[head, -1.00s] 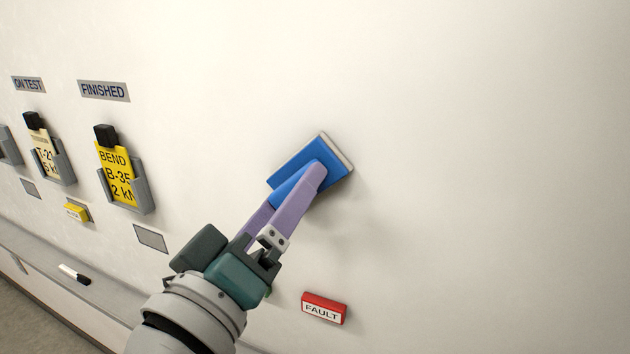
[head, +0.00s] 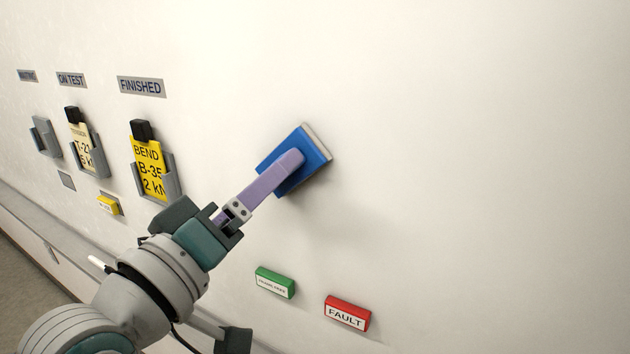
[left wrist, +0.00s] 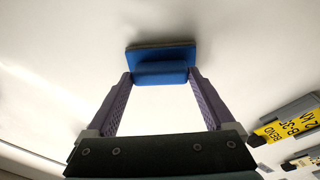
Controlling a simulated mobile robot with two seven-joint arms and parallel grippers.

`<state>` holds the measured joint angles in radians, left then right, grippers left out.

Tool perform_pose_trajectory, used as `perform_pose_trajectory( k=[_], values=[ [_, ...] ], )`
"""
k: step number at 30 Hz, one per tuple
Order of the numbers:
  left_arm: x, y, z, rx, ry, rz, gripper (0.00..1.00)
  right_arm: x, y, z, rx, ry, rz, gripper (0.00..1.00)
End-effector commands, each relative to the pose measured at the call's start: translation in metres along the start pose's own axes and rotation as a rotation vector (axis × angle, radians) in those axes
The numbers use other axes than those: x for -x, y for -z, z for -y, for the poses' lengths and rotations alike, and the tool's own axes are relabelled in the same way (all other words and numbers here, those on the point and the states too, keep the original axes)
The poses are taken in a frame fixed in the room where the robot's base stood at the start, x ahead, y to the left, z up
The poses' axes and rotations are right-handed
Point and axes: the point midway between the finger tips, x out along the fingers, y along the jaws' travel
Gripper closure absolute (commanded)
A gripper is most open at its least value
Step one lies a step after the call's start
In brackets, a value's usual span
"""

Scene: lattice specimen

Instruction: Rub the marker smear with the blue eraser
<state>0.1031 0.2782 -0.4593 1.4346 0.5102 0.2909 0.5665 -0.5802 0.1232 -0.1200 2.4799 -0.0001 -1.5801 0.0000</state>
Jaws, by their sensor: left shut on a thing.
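The blue eraser (head: 314,148) has a pale pad on its far side and is at the white board (head: 480,150). My left gripper (head: 291,162) is shut on the eraser's grip. In the left wrist view the eraser (left wrist: 162,55) sits between the two purple fingers of the left gripper (left wrist: 160,78), its pad side toward the board. I cannot tell whether the pad touches the board. No marker smear shows in either view; it may lie hidden behind the eraser. My right gripper is not in view.
A red FAULT block (head: 347,313) and a green block (head: 275,282) are on the board below the eraser. Grey holders with yellow cards, such as the BEND card (head: 149,165), are at the left. A ledge (head: 40,220) runs along the bottom left. The board's right side is clear.

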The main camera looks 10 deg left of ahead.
Motion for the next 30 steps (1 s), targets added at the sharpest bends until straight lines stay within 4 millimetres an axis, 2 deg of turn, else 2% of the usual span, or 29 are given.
perform_pose_trajectory(
  k=[6,17,30],
  values=[
    [0.0,0.011,0.011,0.0,-0.001,-0.003,0.65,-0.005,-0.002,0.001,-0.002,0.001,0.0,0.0],
    [0.003,0.013,0.01,0.001,0.0,-0.002,0.65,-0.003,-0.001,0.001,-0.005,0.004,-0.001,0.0],
    [0.049,0.017,0.006,0.0,0.002,0.001,0.65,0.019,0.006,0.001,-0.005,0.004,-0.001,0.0]
  ],
)
